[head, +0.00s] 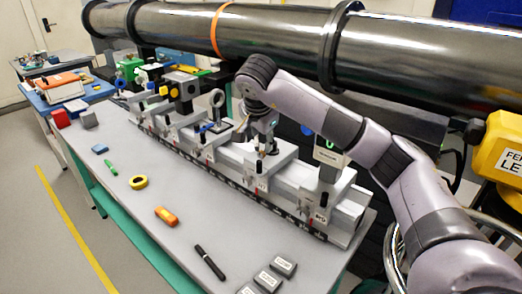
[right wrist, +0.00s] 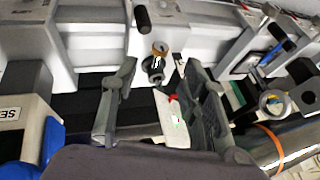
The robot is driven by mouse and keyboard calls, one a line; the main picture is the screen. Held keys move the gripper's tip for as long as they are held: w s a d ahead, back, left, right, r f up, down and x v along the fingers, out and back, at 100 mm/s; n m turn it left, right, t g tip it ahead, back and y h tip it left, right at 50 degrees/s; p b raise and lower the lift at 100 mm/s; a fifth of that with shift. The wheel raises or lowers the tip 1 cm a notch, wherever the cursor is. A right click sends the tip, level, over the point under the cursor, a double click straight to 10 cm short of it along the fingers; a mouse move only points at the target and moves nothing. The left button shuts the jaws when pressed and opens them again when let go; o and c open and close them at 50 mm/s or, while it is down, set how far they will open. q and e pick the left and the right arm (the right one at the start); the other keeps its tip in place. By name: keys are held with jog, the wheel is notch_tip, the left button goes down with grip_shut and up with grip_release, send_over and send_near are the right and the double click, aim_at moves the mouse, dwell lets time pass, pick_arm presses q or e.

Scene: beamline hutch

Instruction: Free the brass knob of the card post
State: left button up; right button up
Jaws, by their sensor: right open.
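My right gripper (head: 262,128) reaches down over the middle of the rail. In the right wrist view it is open (right wrist: 158,92), with a finger on each side and a gap between them. My left gripper is not in view.
A long rail (head: 225,185) carries several mounts. A thick dark pipe (head: 270,32) runs behind it.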

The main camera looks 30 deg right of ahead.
aim_at(260, 154)
jog(key=x, duration=0.6)
jog(key=shift+w+p, duration=0.1)
jog(key=shift+p, duration=0.25)
jog(key=shift+w+d+f, duration=0.15)
jog(key=shift+w+f, duration=0.05)
jog(key=shift+f, duration=0.35)
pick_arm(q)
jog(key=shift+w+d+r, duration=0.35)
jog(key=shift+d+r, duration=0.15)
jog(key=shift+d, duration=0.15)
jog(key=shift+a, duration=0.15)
pick_arm(e)
jog(key=shift+c, duration=0.3)
grip_shut()
